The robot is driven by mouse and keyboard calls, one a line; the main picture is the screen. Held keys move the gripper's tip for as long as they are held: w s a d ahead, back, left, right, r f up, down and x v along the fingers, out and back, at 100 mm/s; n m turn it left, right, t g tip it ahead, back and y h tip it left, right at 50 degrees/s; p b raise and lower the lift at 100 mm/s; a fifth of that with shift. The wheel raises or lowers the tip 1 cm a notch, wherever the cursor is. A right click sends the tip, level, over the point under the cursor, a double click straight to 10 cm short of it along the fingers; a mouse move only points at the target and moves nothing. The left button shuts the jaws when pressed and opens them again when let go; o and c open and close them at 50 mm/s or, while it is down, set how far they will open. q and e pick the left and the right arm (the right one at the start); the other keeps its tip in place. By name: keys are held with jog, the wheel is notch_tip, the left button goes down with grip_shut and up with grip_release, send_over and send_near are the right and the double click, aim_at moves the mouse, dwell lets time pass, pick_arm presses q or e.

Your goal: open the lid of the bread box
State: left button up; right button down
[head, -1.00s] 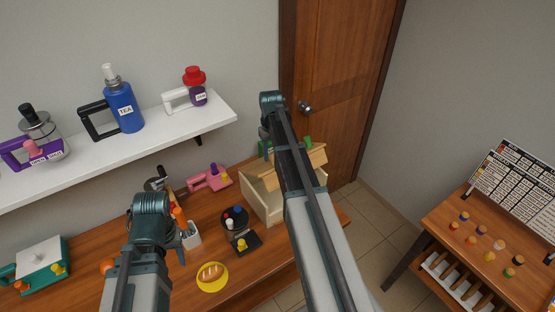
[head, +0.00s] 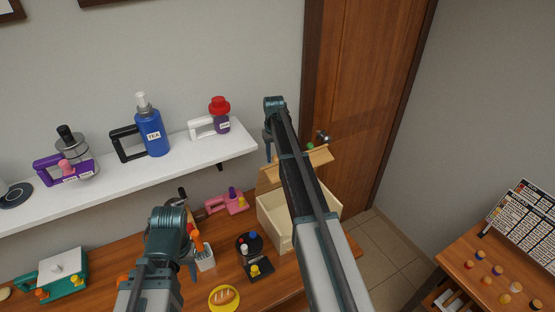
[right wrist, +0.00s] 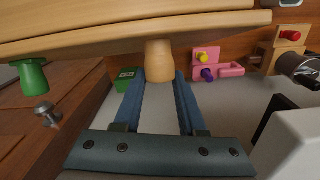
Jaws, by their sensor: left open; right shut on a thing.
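The pale wooden bread box (head: 274,218) stands at the right end of the table in the head view, partly hidden behind my right arm. Its lid (head: 319,157) is tilted up, and the open box front and inside show below it. In the right wrist view the lid (right wrist: 90,38) crosses the top. My right gripper (right wrist: 158,78) is shut on the lid's round wooden knob (right wrist: 159,58); in the head view it is at the lid's left end. My left gripper (head: 188,262) is open and empty above the table, left of the box.
A wall shelf (head: 190,148) with a blue tea bottle (head: 150,132) and jars is behind. A utensil holder (head: 205,259), black item (head: 260,268) and yellow bread plate (head: 223,298) are left of the box. A door (head: 355,110) stands behind it.

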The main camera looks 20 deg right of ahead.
jog(key=shift+w+a, duration=0.2)
jog(key=shift+w, duration=0.1)
jog(key=c, duration=0.8)
grip_release()
jog(key=shift+c, duration=0.2)
jog(key=o, duration=0.3)
jog(key=shift+o, duration=0.2)
jog(key=shift+d, duration=0.1)
jog(key=shift+r, duration=0.1)
notch_tip(320, 180, up, 7)
jog(key=p, duration=0.7)
jog(key=shift+r+p, duration=0.15)
jog(key=shift+p, duration=0.15)
